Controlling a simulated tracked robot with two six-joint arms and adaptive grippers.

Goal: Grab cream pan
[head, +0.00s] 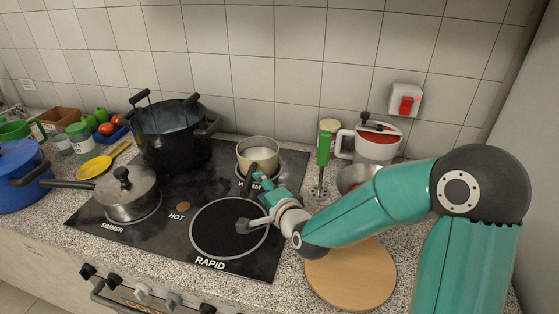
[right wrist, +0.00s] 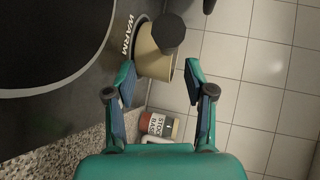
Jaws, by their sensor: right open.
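The cream pan (head: 258,143) is a small cream-coloured saucepan with a pale inside. It stands on the WARM zone at the back right of the black hob. Its dark handle points toward the front of the hob. My right gripper (head: 253,205) is open and empty, close in front of the pan and beside its handle. In the right wrist view the cream pan (right wrist: 151,64) shows beyond and partly between the open fingers (right wrist: 160,78), with the dark handle end near it. My left gripper is not in view.
A large black pot (head: 172,145) and a lidded steel pan (head: 126,195) stand on the left of the hob (head: 160,235). A round wooden board (head: 350,280) lies in front. The RAPID zone is clear.

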